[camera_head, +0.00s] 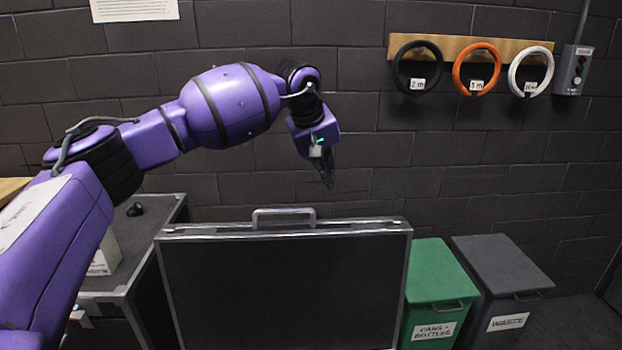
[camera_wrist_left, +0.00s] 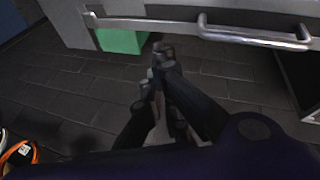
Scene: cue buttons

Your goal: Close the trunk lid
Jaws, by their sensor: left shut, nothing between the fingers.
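The trunk lid (camera_head: 285,285) stands raised and roughly upright in the head view, a black panel in a silver frame. A metal handle (camera_head: 284,217) sits on its top edge. The trunk's body below is out of the frame. My left gripper (camera_head: 328,183) is shut and empty, pointing down above the lid's top edge and apparently on its far side, towards the wall. In the left wrist view, the shut fingers (camera_wrist_left: 160,55) hang over dark floor, apart from the lid's edge and the handle (camera_wrist_left: 255,32). My right gripper is not in view.
A green bin (camera_head: 433,280) and a grey waste bin (camera_head: 500,265) stand right of the lid. A dark case (camera_head: 130,250) stands at left. Rings hang from a wooden board (camera_head: 430,45) on the dark wall. Bare floor (camera_wrist_left: 75,95) lies beneath the gripper.

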